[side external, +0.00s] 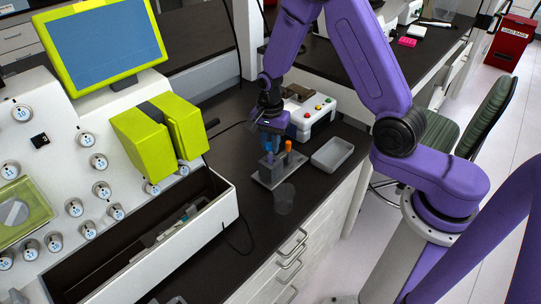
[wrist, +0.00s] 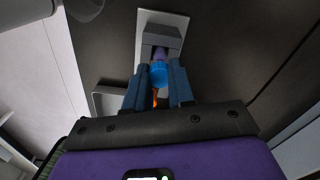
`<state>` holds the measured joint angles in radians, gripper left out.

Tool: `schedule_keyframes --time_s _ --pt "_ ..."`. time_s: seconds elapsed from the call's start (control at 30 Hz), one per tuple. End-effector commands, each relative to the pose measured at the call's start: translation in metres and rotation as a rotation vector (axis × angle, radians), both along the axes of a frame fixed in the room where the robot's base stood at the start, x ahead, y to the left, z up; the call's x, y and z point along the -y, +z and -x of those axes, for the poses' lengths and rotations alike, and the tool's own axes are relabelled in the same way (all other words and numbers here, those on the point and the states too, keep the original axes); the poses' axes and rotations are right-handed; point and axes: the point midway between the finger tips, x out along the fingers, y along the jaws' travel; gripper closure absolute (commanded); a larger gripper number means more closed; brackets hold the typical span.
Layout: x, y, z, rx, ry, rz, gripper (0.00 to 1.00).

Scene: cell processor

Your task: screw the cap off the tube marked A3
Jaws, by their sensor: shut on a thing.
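A grey tube rack (side external: 271,176) stands on the dark bench on a flat light base, and it also shows in the wrist view (wrist: 163,40). My gripper (side external: 271,146) points down over the rack. In the wrist view its two blue fingers (wrist: 158,84) are closed around a blue cap (wrist: 159,72). A purple cap (wrist: 161,53) shows just beyond the blue one. An orange-capped tube (side external: 288,150) stands upright at the right of the rack, and a bit of orange (wrist: 155,98) shows between the fingers. No A3 mark can be read.
A grey open tray (side external: 332,154) lies right of the rack. A clear cup (side external: 284,199) stands in front of it. A white device with coloured buttons (side external: 316,118) is behind. A large white machine (side external: 85,165) with an open trough fills the left.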

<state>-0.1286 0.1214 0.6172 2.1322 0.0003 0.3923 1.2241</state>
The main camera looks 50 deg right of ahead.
Motion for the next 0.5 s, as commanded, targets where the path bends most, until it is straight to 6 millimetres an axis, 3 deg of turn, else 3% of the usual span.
schedule_keyframes --time_s 0.3,0.5 --pt "0.0001 0.0002 0.0 0.0 0.324 0.0 1.0" --pt "0.0002 0.0002 0.0 0.0 0.356 0.0 1.0"
